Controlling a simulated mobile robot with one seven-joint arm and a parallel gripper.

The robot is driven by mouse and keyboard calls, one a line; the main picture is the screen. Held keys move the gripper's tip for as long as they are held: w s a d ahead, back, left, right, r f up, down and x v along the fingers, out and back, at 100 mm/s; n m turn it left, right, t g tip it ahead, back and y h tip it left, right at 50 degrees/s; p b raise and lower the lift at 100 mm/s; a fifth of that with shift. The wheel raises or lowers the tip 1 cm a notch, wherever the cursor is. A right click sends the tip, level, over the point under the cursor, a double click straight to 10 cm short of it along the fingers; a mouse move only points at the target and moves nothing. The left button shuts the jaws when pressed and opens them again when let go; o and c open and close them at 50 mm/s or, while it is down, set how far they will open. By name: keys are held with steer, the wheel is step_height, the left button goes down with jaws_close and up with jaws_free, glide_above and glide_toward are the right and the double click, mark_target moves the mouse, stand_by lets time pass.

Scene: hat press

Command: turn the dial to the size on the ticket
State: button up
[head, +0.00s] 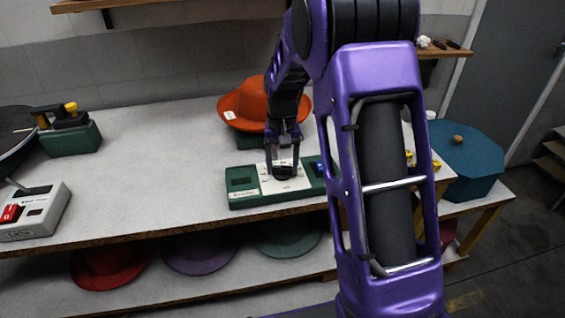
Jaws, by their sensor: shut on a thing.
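A green control box (243,201) with a pale face plate (268,185) lies near the front edge of the bench. A dark dial (284,173) is on the plate. My gripper (283,158) reaches down from above and its fingers are shut on the dial. The markings around the dial are too small to read, so I cannot tell its setting. An orange hat (250,98) sits on a green stand behind the box. A small white tag (229,115) is on its brim; its writing is not legible.
A grey box with a red switch (12,213) and a green device with yellow knobs (72,140) stand at the left. My purple arm hides the bench's right part. A blue octagonal box (465,150) is at the right. Several hats lie on the shelf below.

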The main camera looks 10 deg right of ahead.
mark_target(282, 167)
steer(key=m+p, duration=0.1)
steer(key=m, duration=0.5)
steer(key=shift+p, duration=0.4)
steer(key=shift+m, duration=0.3)
steer(key=o, duration=1.4)
steer(key=shift+c, duration=0.2)
step_height(282, 167, up, 18)
steer(key=p, duration=0.1)
steer(key=shift+f+p, duration=0.25)
steer(key=shift+p, duration=0.1)
